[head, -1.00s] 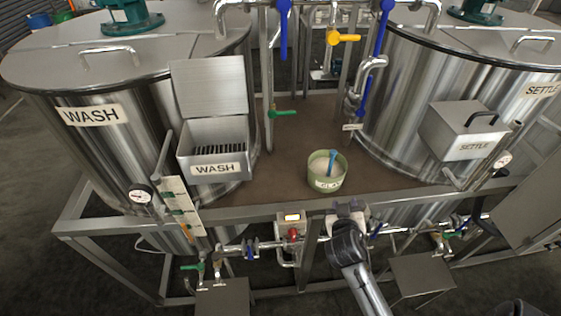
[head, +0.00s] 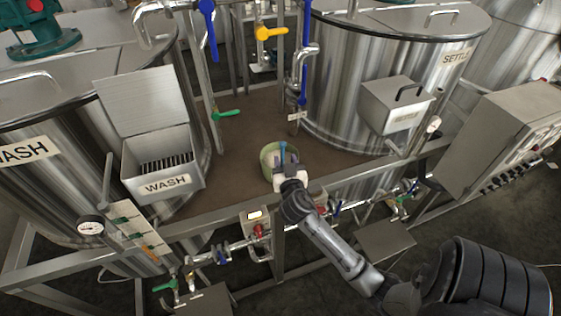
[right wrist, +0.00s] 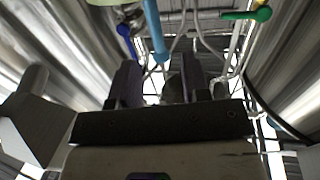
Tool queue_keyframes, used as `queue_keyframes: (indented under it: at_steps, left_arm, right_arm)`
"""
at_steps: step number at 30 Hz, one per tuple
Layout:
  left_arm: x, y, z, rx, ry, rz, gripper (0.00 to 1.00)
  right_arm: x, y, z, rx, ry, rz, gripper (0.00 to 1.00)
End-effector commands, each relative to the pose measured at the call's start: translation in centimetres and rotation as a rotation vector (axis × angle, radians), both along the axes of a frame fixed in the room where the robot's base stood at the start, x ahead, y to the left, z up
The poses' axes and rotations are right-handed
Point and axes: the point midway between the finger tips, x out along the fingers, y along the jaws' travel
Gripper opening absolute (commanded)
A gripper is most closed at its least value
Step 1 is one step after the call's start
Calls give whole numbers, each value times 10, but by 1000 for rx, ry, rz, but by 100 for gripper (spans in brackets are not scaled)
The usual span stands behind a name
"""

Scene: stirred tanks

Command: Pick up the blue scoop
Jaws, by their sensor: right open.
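The blue scoop (head: 283,148) stands in a green tub on the brown deck between the two tanks. Its handle sticks up above the rim. My right gripper (head: 287,166) is at the near side of the tub and hides part of it. In the right wrist view, its two dark fingers (right wrist: 160,78) are open and apart. The scoop's blue handle (right wrist: 154,30) lines up with the gap between them, near the fingertips; how deep it sits there I cannot tell. The green tub (head: 266,158) shows its left rim and side. My left gripper is not in view.
The WASH tank with its open box (head: 162,165) stands left, and the SETTLE tank with its lidded box (head: 396,105) stands right. A frame rail (head: 215,217) runs along the deck's front. Pipes with a green-handled valve (head: 226,113) rise behind the tub.

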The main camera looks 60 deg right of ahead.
Motion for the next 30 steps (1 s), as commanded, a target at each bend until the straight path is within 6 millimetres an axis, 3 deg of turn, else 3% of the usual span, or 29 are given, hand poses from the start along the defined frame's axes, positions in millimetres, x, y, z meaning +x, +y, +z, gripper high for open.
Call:
queue_keyframes:
  at_steps: [7, 18, 28, 30]
  left_arm:
    - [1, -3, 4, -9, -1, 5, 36]
    - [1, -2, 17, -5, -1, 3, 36]
    - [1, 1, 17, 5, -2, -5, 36]
    - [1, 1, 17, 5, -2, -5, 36]
  right_arm:
    - [8, -10, 1, -2, 2, 0, 43]
    - [35, -42, 2, -1, 2, 0, 43]
    - [38, -46, 1, 0, 1, 0, 43]
    - [38, -46, 1, 0, 1, 0, 37]
